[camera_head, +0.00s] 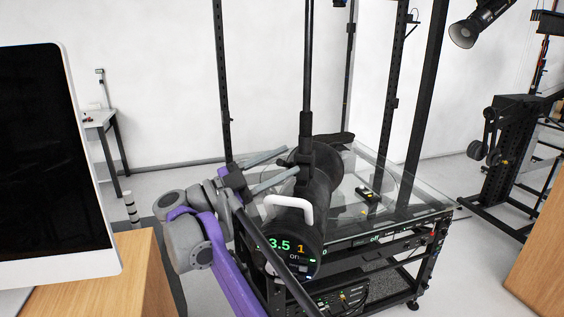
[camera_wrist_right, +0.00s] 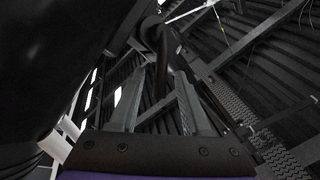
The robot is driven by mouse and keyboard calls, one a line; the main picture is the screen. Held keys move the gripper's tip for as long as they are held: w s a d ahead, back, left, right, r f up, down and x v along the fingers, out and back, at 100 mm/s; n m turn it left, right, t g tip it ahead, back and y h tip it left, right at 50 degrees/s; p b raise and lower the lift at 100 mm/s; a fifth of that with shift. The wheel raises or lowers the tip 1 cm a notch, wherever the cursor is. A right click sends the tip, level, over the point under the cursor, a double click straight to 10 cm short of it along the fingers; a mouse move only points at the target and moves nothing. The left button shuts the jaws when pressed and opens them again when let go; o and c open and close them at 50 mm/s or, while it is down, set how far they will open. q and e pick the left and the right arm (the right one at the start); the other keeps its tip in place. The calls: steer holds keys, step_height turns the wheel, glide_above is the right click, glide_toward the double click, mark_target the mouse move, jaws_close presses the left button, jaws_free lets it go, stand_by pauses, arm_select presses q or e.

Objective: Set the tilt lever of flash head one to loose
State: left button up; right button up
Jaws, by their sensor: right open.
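Flash head one (camera_head: 318,225) is a black cylinder with a white handle (camera_head: 290,207) and a lit display reading 3.5, 1 and "on". It is mounted at a dark upright pole (camera_head: 307,70). My right gripper (camera_head: 292,161) is open, its two grey fingers pointing right toward the clamp (camera_head: 304,158) on the pole, beside the head. In the right wrist view the open fingers (camera_wrist_right: 160,74) point at a dark curved piece (camera_wrist_right: 160,40), which may be the tilt lever; I cannot tell its setting. A large black body fills the left of that view. My left gripper is not seen.
The glass-topped turntable (camera_head: 425,197) on a black frame stands behind and right of the head, with small dark items on it. A monitor (camera_head: 45,160) on a wooden desk (camera_head: 140,275) is at left. Another lamp (camera_head: 480,22) hangs at upper right. Black uprights surround the turntable.

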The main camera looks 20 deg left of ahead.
steer(key=shift+d+r, duration=0.1)
steer(key=shift+c, duration=0.3)
jaws_close()
stand_by(1.2)
